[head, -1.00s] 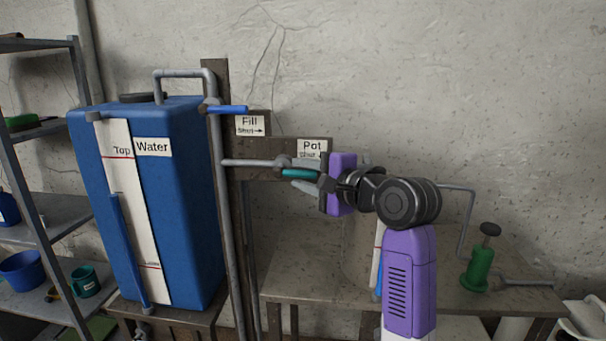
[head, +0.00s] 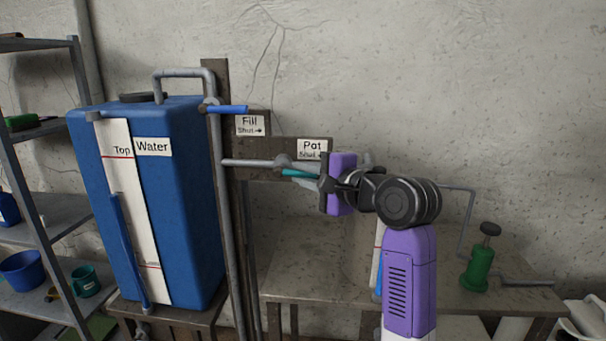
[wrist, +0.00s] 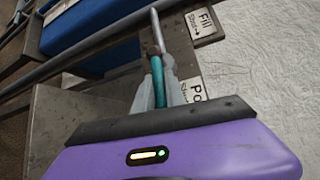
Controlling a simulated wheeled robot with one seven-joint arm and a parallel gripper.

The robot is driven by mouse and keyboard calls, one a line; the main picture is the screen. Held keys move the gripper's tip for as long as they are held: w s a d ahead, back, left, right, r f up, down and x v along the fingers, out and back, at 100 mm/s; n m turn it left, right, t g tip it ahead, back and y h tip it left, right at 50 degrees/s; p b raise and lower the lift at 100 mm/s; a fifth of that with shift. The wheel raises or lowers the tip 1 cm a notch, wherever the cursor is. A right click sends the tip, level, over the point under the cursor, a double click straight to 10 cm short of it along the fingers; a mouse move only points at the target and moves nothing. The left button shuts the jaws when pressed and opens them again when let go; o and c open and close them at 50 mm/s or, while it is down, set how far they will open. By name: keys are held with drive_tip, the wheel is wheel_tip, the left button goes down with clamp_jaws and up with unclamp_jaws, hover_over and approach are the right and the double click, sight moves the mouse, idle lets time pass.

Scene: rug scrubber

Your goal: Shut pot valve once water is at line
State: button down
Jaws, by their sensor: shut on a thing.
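The pot valve has a teal lever handle (head: 298,173), which points right below the "Pot / Shut" label (head: 312,149). My gripper (head: 306,182) is shut on this handle. In the wrist view the handle (wrist: 158,80) lies between the two pale fingers. The pot is mostly hidden behind my arm. A slim part of its white gauge strip (head: 377,256) shows, with blue low on it. Its line and exact water level cannot be read. The blue water tank (head: 190,210) has a white gauge with a "Top" line; its blue column stands below that line.
The fill valve's blue handle (head: 227,109) points right beside the "Fill / Shut" label (head: 250,125), above my gripper. A grey pipe (head: 223,200) rises beside the tank. A green hand pump (head: 478,268) stands on the bench (head: 310,275) at right. Metal shelves (head: 45,205) stand at left.

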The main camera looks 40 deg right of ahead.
drive_tip(key=shift+f, duration=0.2)
idle(0.6)
drive_tip(key=shift+f+t+b, duration=0.25)
drive_tip(key=shift+t+b, duration=0.15)
drive_tip(key=shift+b, duration=0.1)
drive_tip(key=w+a+f+m+t+h+b, duration=0.1)
drive_tip(key=w+f+m+h+b, duration=0.1)
drive_tip(key=m+h+b, duration=0.6)
drive_tip(key=w+a+f+m+t+h+b, duration=0.2)
drive_tip(key=m+h+b, duration=0.5)
drive_tip(key=m, duration=0.8)
drive_tip(key=shift+f+h+b, duration=0.25)
drive_tip(key=shift+h+b, duration=0.15)
drive_tip(key=shift+b, duration=0.6)
drive_tip(key=shift+w+a+r+m, duration=0.1)
drive_tip(key=shift+a+r+m, duration=0.05)
drive_tip(key=shift+m, duration=0.15)
drive_tip(key=c, duration=1.4)
unclamp_jaws()
